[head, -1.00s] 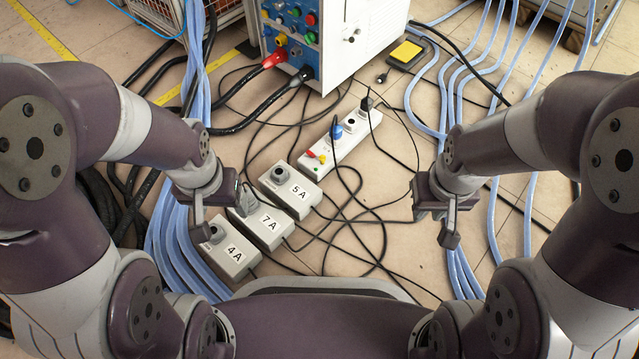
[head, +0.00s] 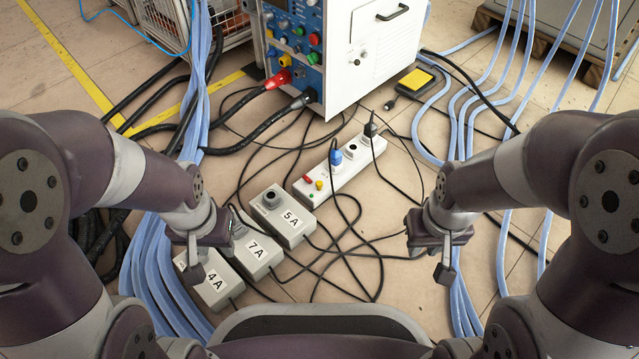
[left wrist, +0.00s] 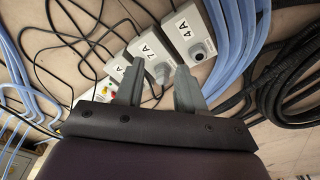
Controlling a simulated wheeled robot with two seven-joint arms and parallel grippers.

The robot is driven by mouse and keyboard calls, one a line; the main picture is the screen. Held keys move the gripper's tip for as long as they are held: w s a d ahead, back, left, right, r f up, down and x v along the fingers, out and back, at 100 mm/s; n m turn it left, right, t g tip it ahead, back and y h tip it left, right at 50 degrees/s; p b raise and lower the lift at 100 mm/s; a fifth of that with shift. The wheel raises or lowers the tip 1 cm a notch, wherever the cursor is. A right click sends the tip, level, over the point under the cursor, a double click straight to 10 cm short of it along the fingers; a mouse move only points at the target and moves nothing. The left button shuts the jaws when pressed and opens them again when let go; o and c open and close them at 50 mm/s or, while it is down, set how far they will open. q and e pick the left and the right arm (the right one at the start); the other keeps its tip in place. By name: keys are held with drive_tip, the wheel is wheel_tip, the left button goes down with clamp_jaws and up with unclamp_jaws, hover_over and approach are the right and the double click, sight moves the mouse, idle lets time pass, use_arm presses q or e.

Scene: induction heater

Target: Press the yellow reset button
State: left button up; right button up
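Three yellow things could match the button's colour. A round yellow knob (head: 285,61) sits low on the blue panel of the white machine (head: 345,65). A small yellow button (head: 319,184) is at the near end of the white power strip (head: 345,172). A yellow-topped pedal (head: 417,78) lies on the floor right of the machine. My left gripper (head: 210,250) is open and empty above the grey 7A and 4A boxes; its two spread fingers show in the left wrist view (left wrist: 160,68). My right gripper (head: 430,258) appears open and empty, over bare floor right of the strip.
Grey boxes marked 5A (head: 287,217), 7A (head: 256,252) and 4A (head: 214,290) stand in a row on the floor. Black cables (head: 350,255) loop around them. Blue hoses (head: 155,265) run along both sides. Red and black plugs are in the machine's front.

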use_arm(q)
clamp_jaws()
idle(1.4)
